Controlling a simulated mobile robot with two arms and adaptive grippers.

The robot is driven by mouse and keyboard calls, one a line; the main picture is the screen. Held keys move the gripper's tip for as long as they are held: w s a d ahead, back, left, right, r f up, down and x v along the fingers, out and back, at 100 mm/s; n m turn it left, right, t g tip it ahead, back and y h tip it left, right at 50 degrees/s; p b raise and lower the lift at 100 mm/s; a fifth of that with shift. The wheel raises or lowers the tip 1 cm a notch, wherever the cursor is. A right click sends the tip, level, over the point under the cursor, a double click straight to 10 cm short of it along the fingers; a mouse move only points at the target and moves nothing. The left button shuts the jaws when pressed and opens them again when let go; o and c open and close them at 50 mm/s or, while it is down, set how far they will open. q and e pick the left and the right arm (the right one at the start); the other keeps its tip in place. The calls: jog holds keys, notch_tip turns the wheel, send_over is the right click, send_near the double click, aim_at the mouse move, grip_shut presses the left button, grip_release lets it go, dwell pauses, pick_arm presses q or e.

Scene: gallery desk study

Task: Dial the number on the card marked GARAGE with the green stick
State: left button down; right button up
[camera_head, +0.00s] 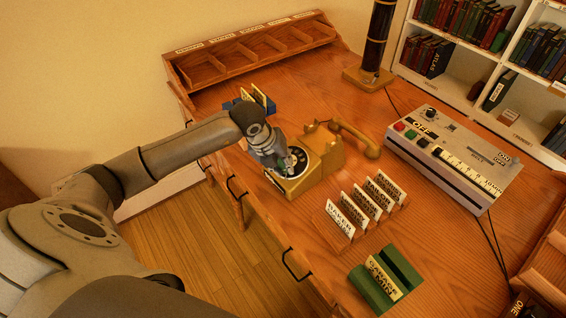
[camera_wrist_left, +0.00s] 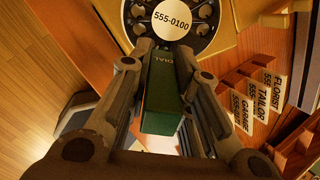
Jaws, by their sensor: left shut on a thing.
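The yellow telephone (camera_head: 327,150) stands on the desk. Its black dial (camera_head: 300,160) also shows at the top of the left wrist view (camera_wrist_left: 138,12), with 555-0100 on its centre label. My left gripper (camera_head: 285,165) is over the near side of the dial, shut on the green stick (camera_wrist_left: 163,95). The stick's far end is close to the dial's edge; I cannot tell whether it touches. The GARAGE card (camera_wrist_left: 243,117) stands in a wooden rack beside TAILOR and FLORIST cards; its number is not fully readable. My right gripper is not in view.
The handset (camera_head: 357,138) lies at the phone's right side. A wooden card rack (camera_head: 335,235) and green card block (camera_head: 405,268) stand right of the phone. A grey control box (camera_head: 455,150) is farther right. A blue card holder (camera_head: 232,104) sits behind my gripper.

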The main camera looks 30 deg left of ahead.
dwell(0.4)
pick_arm(q)
jog(key=p+v, duration=0.1)
jog(key=v, duration=0.2)
jog(key=shift+w+a+r+p, duration=0.1)
jog(key=shift+r+p, duration=0.1)
jog(key=shift+p, duration=0.2)
jog(key=shift+s+r, duration=0.3)
jog(key=shift+r, duration=0.1)
jog(key=shift+f, duration=0.1)
jog(key=shift+w, duration=0.1)
dwell(0.5)
